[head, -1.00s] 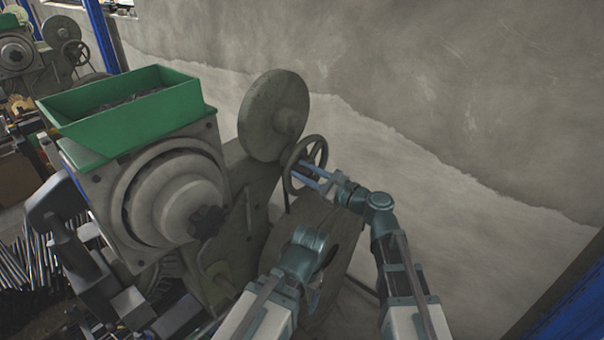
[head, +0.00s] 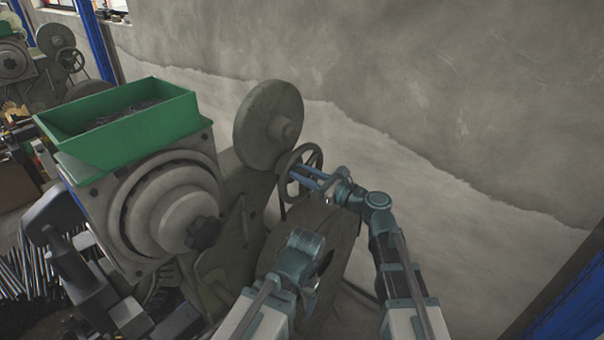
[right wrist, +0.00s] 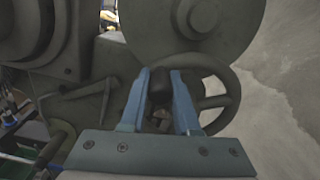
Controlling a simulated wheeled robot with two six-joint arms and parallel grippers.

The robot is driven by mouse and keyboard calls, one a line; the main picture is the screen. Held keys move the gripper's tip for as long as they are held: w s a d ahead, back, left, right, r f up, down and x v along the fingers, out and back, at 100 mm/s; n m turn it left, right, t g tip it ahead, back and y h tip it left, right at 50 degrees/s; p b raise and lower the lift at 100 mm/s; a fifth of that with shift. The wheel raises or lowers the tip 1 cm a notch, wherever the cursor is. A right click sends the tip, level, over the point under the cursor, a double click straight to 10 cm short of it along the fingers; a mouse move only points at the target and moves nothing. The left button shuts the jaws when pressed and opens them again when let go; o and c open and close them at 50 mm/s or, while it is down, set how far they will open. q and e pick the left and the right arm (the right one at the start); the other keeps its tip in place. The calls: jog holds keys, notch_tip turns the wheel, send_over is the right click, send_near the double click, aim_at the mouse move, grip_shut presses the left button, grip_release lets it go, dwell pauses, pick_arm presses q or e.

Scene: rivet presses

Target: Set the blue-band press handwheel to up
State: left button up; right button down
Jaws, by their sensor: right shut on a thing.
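The press handwheel (head: 292,163) is a dark spoked wheel beside a large grey disc on the press (head: 232,250). My right gripper (head: 298,174) reaches the wheel from the right. In the right wrist view, the handwheel (right wrist: 232,88) stands behind the blue fingers of my right gripper (right wrist: 160,82). They are shut on the wheel's dark handle (right wrist: 161,88), which sits between them. The fingers hide part of the wheel. My left arm shows low in the middle of the head view, but its fingers cannot be made out.
A green bin (head: 120,125) of small dark parts sits on top of the press. The large grey disc (head: 268,122) is close to the wheel's upper left. A plain wall (head: 430,120) rises behind. Another press (head: 45,60) stands at the far left.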

jog(key=c, duration=0.7)
grip_release()
jog(key=shift+o, duration=0.2)
jog(key=shift+d, duration=0.1)
jog(key=v, duration=1.3)
jog(key=shift+s+d, duration=0.2)
jog(key=shift+d, duration=0.1)
jog(key=s+f+n+g+h, duration=0.3)
jog(key=f+n, duration=0.3)
jog(key=f, duration=0.2)
jog(key=s+f+n+g+h, duration=0.3)
jog(key=f+n+h, duration=0.1)
jog(key=f+n, duration=0.3)
jog(key=s+d+f+n+g+h, duration=0.2)
jog(key=s+d+f+n+h, duration=0.15)
jog(key=d+n, duration=0.2)
jog(key=s+d+f+n+g+h, duration=0.1)
jog(key=s+d+f+n+h, duration=0.1)
jog(key=d+f+n+h, duration=0.25)
jog(key=s+a+f+n+b, duration=0.1)
jog(key=s+a+f+b, duration=0.2)
jog(key=f+b, duration=0.3)
jog(key=s+a+f+n+g+h+b, duration=0.1)
jog(key=s+a+f+n+b, duration=0.1)
jog(key=a+f+b, duration=0.4)
jog(key=shift+s+f+b, duration=0.4)
jog(key=shift+f+b, duration=0.15)
jog(key=shift+b, duration=0.6)
